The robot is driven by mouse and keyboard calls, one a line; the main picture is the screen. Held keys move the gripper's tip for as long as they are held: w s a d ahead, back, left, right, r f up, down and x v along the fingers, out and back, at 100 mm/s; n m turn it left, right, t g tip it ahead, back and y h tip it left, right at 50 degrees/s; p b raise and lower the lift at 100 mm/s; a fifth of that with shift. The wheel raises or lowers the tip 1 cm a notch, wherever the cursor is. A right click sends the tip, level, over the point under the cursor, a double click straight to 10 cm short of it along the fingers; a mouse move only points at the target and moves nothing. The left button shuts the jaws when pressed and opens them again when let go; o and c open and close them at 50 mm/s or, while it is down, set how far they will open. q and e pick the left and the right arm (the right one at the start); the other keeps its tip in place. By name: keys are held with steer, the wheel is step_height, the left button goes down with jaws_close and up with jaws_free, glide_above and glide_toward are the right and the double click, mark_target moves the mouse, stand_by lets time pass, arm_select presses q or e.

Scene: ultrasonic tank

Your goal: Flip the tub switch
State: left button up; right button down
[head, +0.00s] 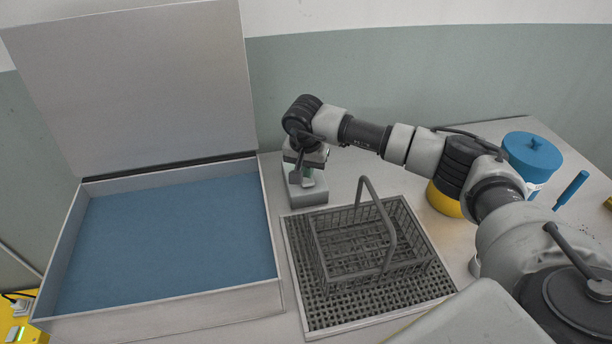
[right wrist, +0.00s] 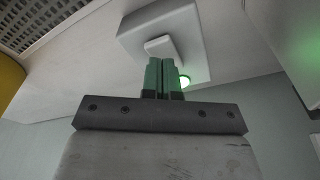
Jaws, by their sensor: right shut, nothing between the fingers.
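My right gripper (head: 304,172) points down at the box. Its green fingers (right wrist: 163,62) are together and empty, with the tips right at the paddle's edge; I cannot tell whether they touch it. The tub (head: 275,294) has its lid (head: 135,80) raised and blue liquid inside. My left gripper is out of view.
A grey wire basket (head: 395,215) with an upright handle stands on a perforated mat (head: 443,287) right of the tub. A blue lidded pot (head: 531,155), a yellow object (head: 442,202) and a blue stick (head: 571,189) are farther right. A wall closes the back.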

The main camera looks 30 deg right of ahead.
mark_target(308, 182)
steer(key=shift+f+b, duration=1)
steer(key=shift+f, duration=0.3)
stand_by(0.4)
steer(key=shift+r, duration=0.1)
steer(key=shift+r+p, duration=2.05)
steer(key=shift+r, duration=1.45)
